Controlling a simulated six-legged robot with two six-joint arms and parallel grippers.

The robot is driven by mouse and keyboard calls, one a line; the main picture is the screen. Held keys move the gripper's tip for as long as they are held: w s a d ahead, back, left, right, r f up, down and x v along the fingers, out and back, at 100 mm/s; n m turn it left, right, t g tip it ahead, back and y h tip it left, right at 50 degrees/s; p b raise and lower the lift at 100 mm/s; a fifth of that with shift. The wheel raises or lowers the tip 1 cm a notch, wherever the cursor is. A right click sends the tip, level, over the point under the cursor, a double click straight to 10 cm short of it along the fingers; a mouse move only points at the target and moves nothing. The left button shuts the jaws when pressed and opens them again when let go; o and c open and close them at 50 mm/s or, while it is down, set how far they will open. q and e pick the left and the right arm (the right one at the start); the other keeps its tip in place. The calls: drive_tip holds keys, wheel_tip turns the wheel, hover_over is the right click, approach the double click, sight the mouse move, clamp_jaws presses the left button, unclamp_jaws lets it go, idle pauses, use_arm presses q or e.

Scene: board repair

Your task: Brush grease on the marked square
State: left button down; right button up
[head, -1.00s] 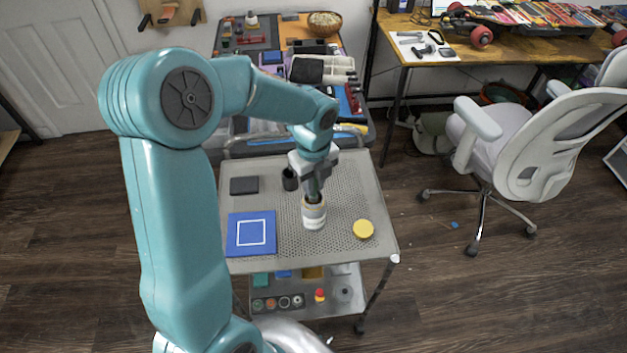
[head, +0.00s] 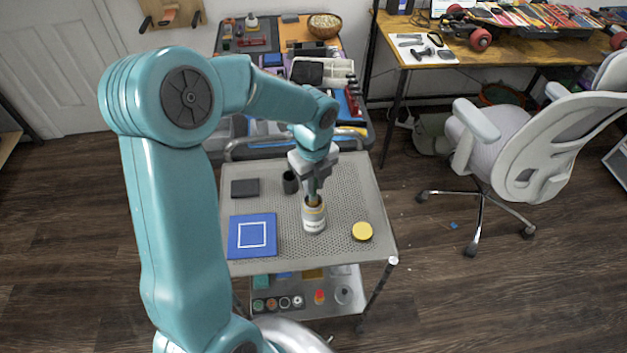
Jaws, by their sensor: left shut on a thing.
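A blue square plate (head: 234,248) with a white outlined square (head: 253,234) lies on the left front of the cart's perforated top (head: 342,250). A white jar (head: 314,222) with a brown opening stands right of the plate. My left gripper (head: 313,186) is directly above the jar, pointing down and shut on a slim thing, likely the brush (head: 313,199), whose lower end is at or in the jar's mouth. The bristles are hidden. A yellow round lid (head: 362,231) lies to the right of the jar. My right gripper is not in view.
A dark cup (head: 290,182) and a dark flat block (head: 245,188) stand behind on the cart top. The lower shelf (head: 330,312) holds several small items. A cluttered workbench (head: 262,130) is behind; an office chair (head: 535,135) is right.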

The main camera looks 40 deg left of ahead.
use_arm(q)
drive_tip(key=shift+r+p, duration=2)
drive_tip(key=shift+r, duration=0.75)
drive_tip(key=shift+f, duration=0.1)
drive_tip(key=shift+w+d, duration=0.15)
drive_tip(key=shift+d, duration=0.25)
drive_tip(key=w+d+n, duration=0.2)
drive_tip(key=d+n, duration=0.5)
drive_tip(key=n, duration=0.3)
drive_tip(key=w+d+n, duration=0.3)
drive_tip(key=d+n, duration=0.4)
drive_tip(key=n, duration=0.3)
drive_tip(key=shift+w+d, duration=0.15)
drive_tip(key=shift+d, duration=0.1)
